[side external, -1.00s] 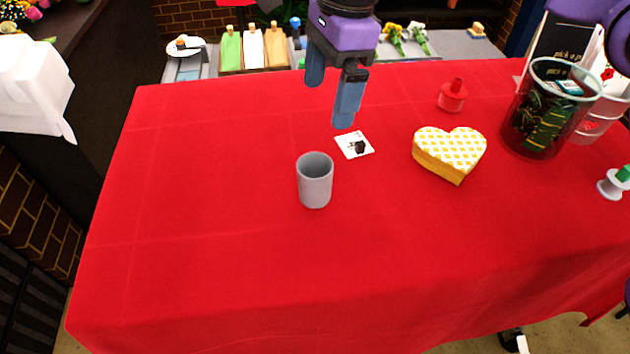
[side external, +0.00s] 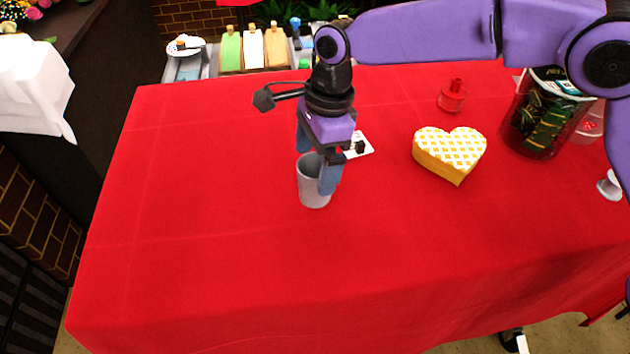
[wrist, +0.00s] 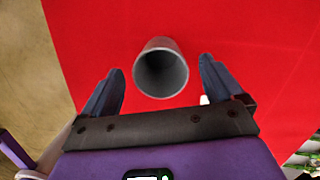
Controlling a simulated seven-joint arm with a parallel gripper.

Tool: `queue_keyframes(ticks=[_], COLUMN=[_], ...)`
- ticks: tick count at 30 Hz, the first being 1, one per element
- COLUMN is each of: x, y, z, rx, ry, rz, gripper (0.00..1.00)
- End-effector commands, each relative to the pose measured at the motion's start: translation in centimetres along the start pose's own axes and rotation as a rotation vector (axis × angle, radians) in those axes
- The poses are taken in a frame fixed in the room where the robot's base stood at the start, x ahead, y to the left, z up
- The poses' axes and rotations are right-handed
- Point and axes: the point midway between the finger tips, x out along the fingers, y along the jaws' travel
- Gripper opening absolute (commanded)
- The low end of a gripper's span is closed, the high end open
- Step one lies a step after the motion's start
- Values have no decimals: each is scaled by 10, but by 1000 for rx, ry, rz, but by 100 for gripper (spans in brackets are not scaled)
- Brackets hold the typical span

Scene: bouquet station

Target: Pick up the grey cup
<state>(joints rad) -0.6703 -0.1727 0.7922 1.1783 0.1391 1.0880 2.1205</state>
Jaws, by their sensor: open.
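The grey cup (side external: 311,187) stands upright on the red tablecloth, left of the heart-shaped box. My gripper (side external: 316,170) is at the cup, pointing down, and one blue finger hides part of the cup's right side. In the wrist view the cup (wrist: 161,72) shows its open mouth, a little ahead of and between the two spread fingers of my gripper (wrist: 161,80). Red cloth shows between each finger and the cup there. The gripper is open and holds nothing.
A yellow heart-shaped box (side external: 449,152) sits to the right. A card (side external: 358,146) lies just behind the gripper. A red bottle (side external: 452,96) and a dark container (side external: 540,120) stand farther right. The cloth left and in front is clear.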

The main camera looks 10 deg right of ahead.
Motion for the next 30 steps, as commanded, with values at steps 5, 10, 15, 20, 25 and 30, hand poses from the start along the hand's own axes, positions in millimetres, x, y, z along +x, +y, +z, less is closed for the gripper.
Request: queue_keyframes(ticks=[5,10,15,20,25,30], x=[26,36,36,36,36,35], y=[0,0,0,0,0,-1], z=[-2,-2,-1,-1,-1,-1], rx=[1,1,0,0,0,0], ry=[1,0,0,0,0,0], rz=[2,0,0,0,-1,-1], gripper=[94,94,94,55,32,32])
